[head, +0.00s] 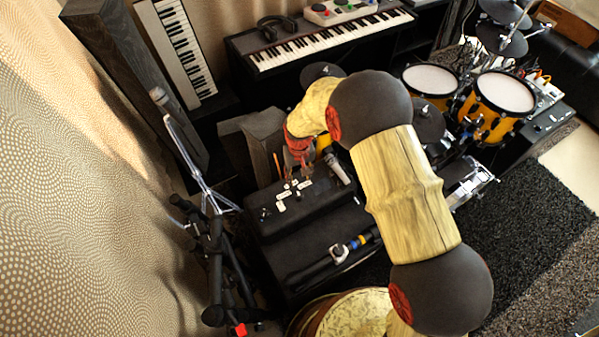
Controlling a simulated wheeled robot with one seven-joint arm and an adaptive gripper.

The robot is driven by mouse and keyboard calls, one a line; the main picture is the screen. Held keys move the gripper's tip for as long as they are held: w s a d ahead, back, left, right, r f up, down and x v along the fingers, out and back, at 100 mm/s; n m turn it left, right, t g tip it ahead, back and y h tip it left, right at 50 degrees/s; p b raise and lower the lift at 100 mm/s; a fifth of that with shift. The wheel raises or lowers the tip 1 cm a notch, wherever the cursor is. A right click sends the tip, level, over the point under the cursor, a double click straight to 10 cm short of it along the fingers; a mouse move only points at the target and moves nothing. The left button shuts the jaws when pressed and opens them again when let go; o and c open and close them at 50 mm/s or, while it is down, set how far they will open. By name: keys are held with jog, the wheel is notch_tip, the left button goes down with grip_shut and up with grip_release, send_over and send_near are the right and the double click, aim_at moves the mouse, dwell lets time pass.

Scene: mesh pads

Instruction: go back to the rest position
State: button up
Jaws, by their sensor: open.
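My gripper (298,182) is at the end of my arm, low over the dark box (318,208) in the middle of the view. Its fingers are small here, stand apart and point down at the box top. I see nothing held between them. Several small white pieces (282,196) lie on the box top by the fingertips; whether the fingers touch any of them I cannot tell. My arm's large joints and links hide part of the floor and the area right of the box.
A microphone (337,168) lies on the box's right. A mic stand (205,190) stands left. A keyboard (330,42) is behind, and yellow drums (492,100) are at the right. A dark lower surface (325,250) with gear is in front. Dark carpet (520,215) lies open at right.

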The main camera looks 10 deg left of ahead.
jog(key=s+d+g, duration=0.1)
jog(key=s+d, duration=0.1)
jog(key=s, duration=0.2)
jog(key=s+d+r+m+t, duration=0.1)
jog(key=s+d+r+t, duration=0.1)
jog(key=s+d+r, duration=0.5)
jog(key=s+d+r+m+t, duration=0.2)
jog(key=s+d+r, duration=0.4)
jog(key=r, duration=1.3)
jog(key=s+d+r+m+t, duration=0.1)
jog(key=s+d+r+t, duration=0.1)
jog(key=s+d+r, duration=0.5)
jog(key=d+r, duration=0.4)
jog(key=r, duration=0.2)
jog(key=shift+s+r+m+t, duration=0.3)
jog(key=shift+s+m, duration=0.05)
jog(key=shift+m, duration=0.05)
